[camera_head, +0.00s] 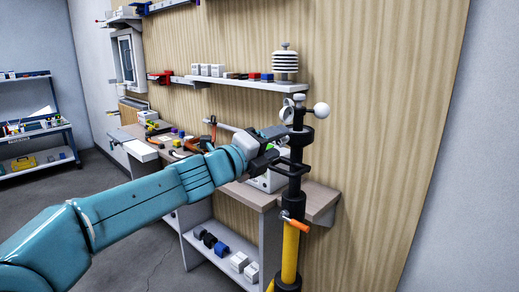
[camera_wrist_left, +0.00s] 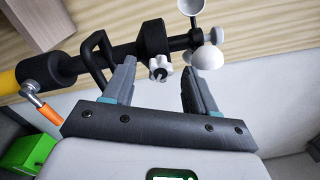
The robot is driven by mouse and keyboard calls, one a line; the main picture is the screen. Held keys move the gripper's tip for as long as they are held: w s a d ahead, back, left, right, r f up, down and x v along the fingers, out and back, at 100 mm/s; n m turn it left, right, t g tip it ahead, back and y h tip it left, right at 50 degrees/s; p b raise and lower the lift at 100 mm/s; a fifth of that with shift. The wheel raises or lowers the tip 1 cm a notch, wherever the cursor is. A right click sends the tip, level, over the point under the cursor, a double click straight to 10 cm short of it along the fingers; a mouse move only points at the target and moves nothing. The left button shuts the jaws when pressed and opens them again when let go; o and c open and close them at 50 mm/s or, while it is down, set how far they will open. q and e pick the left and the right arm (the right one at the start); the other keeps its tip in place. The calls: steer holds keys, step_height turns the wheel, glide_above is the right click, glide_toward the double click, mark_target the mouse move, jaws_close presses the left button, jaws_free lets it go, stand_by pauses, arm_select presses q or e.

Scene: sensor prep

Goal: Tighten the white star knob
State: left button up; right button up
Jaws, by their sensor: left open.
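The white star knob (camera_wrist_left: 160,67) sits on the side of a black collar on the dark mast (camera_wrist_left: 125,52). In the left wrist view it appears between the fingers of my left gripper (camera_wrist_left: 158,78), near their tips. The fingers are spread apart, and I see no clear contact with the knob. In the head view my left gripper (camera_head: 275,143) reaches the black mast (camera_head: 296,165) from the left, below the white wind cups (camera_head: 321,110). The knob is small and partly hidden by the gripper there. My right gripper is out of view.
A black loop handle (camera_wrist_left: 97,48) stands out from the mast beside the left finger. An orange-handled lever (camera_head: 295,222) and yellow pole (camera_head: 290,252) are lower down. A wooden workbench (camera_head: 318,198) and a wall shelf (camera_head: 240,84) with small items stand behind.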

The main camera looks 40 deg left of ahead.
arm_select(q)
steer(key=s+a, duration=0.1)
steer(key=s, duration=1.5)
steer(key=shift+a+f, duration=0.25)
steer(key=shift+a, duration=0.05)
steer(key=shift+r, duration=0.1)
